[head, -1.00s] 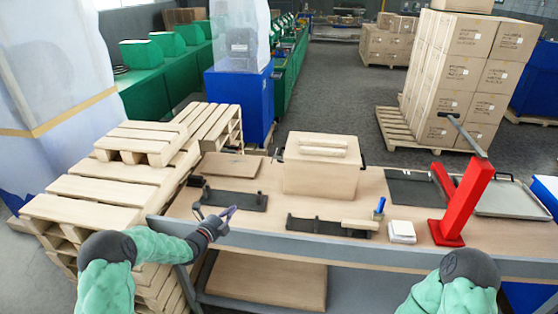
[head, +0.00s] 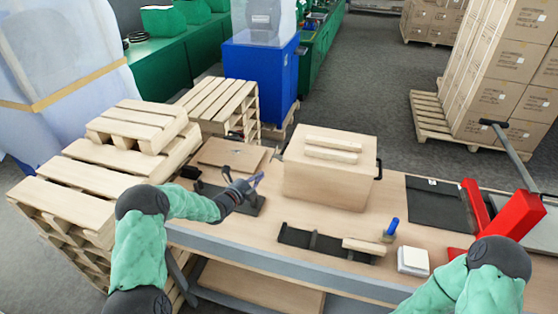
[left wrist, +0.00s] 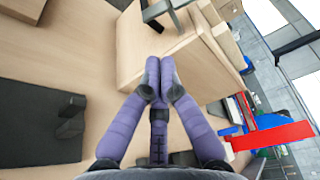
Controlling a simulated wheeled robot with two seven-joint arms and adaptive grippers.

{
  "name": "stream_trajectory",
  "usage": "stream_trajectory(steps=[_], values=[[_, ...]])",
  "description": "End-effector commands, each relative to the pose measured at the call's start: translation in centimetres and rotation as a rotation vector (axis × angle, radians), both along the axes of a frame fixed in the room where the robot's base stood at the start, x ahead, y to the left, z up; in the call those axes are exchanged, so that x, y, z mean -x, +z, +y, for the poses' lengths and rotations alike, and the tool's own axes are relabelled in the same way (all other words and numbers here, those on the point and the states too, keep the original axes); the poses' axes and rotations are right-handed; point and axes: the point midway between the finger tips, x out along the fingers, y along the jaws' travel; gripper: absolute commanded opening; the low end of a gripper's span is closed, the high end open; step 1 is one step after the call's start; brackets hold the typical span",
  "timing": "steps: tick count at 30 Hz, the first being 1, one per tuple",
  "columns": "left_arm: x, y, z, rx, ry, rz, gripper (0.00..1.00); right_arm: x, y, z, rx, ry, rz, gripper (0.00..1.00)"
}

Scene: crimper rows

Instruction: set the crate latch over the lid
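The wooden crate (head: 325,182) stands on the workbench, with its lid (head: 330,143) and two raised slats on top. Dark metal fittings show at its left side (head: 284,149) and right side (head: 379,168); which is the latch to set I cannot tell. In the left wrist view a dark metal latch piece (left wrist: 165,9) shows at the crate's upper edge, beyond the fingertips. My left gripper (head: 257,180) is left of the crate, apart from the latch. In the left wrist view its purple fingers (left wrist: 160,68) meet at the tips, with nothing seen between them. My right gripper is out of view.
Dark fixtures lie left (head: 232,198) and in front (head: 325,243) of the crate. A blue-handled tool (head: 391,228), a white block (head: 413,261) and a red stand (head: 508,228) are to the right. Pallets (head: 95,185) stack close to the bench's left.

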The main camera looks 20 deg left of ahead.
Motion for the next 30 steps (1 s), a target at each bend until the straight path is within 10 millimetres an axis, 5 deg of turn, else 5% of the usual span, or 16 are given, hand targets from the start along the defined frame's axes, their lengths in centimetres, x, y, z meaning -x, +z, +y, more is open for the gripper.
stream_trajectory(steps=[11, 30], values=[[-0.8, -0.1, -0.4, 0.000, -0.001, -0.001, 0.00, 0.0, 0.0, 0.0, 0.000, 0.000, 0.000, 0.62], [-8.6, -0.9, -3.3, 0.000, -0.001, 0.001, 0.00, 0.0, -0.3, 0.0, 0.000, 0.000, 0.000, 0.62]])
